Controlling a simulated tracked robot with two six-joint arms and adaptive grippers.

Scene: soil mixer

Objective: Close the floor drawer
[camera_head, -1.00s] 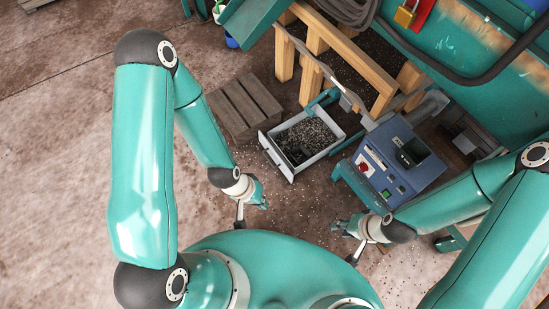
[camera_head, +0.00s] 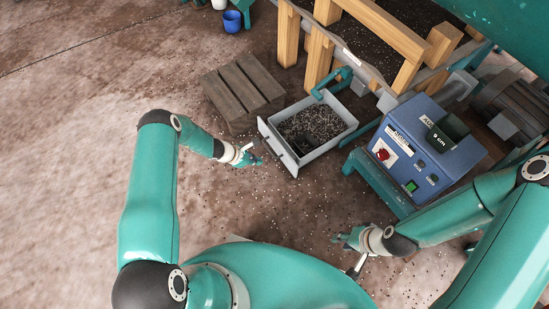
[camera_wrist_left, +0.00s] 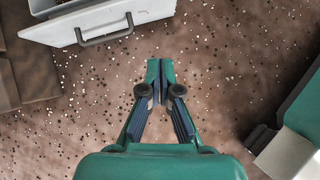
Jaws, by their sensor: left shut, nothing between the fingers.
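The floor drawer (camera_head: 318,154) is a light grey box on the ground, pulled out and holding dark soil with pale specks. Its white front with a dark handle also shows at the top left of the left wrist view (camera_wrist_left: 137,17). My left gripper (camera_head: 259,161) is shut and empty, just left of the drawer front and apart from it. In the left wrist view its fingertips (camera_wrist_left: 160,70) are together over bare floor, below and right of the handle. My right gripper (camera_head: 338,239) is near the blue control box; its fingers are too small to read.
A wooden pallet (camera_head: 243,90) lies left of the drawer. The blue control box (camera_head: 425,150) stands to its right on a teal frame. Wooden beams (camera_head: 318,58) rise behind. A blue bucket (camera_head: 232,21) is at the back. Speckled floor in front is clear.

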